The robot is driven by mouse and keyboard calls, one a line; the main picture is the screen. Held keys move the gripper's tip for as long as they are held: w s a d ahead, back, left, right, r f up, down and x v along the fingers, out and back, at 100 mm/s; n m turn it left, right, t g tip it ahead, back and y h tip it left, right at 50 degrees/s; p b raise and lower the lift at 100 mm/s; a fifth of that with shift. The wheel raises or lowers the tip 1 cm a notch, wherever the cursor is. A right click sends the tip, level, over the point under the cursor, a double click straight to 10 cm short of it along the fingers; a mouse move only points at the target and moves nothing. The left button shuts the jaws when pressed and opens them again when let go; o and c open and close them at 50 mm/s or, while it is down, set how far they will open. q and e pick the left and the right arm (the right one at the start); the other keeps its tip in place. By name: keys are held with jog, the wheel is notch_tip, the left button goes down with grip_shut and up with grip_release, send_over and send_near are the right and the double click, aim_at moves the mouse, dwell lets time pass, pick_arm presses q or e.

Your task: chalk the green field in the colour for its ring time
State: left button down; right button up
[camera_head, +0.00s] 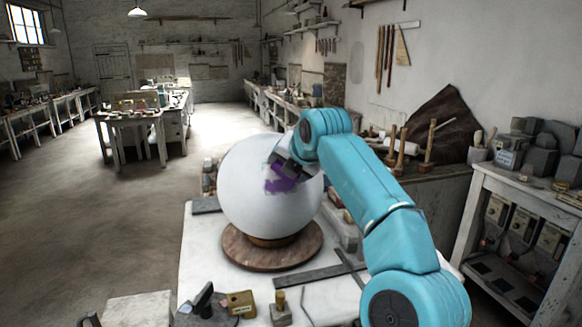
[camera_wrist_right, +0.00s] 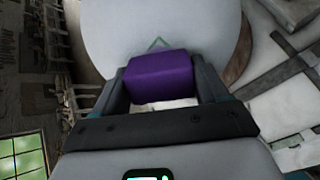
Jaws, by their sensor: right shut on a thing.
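A large white plaster sphere (camera_head: 250,195) stands on a round brown wooden base (camera_head: 240,252) on the workbench. A jagged purple patch (camera_head: 283,184) shows on its right side, just below my right gripper (camera_head: 284,163). In the right wrist view, my right gripper (camera_wrist_right: 162,88) is shut on a purple chalk block (camera_wrist_right: 162,74), close against the sphere (camera_wrist_right: 160,20). A thin green angled outline (camera_wrist_right: 157,42) shows just beyond the block; the block hides the rest. I cannot tell whether the block touches the surface. My left gripper is not in view.
The pale bench top (camera_head: 205,265) carries a flat dark metal bar (camera_head: 305,273), a small brass box (camera_head: 241,304) and a brass-topped block (camera_head: 281,309) in front of the base. Tools and a shelf with grey blocks (camera_head: 540,150) stand at the right.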

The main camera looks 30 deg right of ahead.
jog(key=shift+d+f, duration=0.1)
jog(key=shift+d, duration=0.05)
jog(key=shift+s+d+f+b, duration=0.25)
jog(key=shift+s+f+b, duration=0.15)
jog(key=shift+b, duration=0.2)
jog(key=shift+s+d+f, duration=0.2)
jog(key=shift+s+d, duration=0.05)
jog(key=shift+d, duration=0.2)
jog(key=shift+s+d+r, duration=0.1)
jog(key=shift+d, duration=0.05)
jog(key=shift+a+r+p, duration=0.15)
jog(key=shift+a+p, duration=0.1)
jog(key=shift+p, duration=0.1)
jog(key=shift+w+a, duration=0.3)
jog(key=shift+w, duration=0.1)
jog(key=shift+w+a+r, duration=0.3)
jog(key=shift+r, duration=0.1)
jog(key=shift+w+a, duration=0.1)
jog(key=shift+a, duration=0.1)
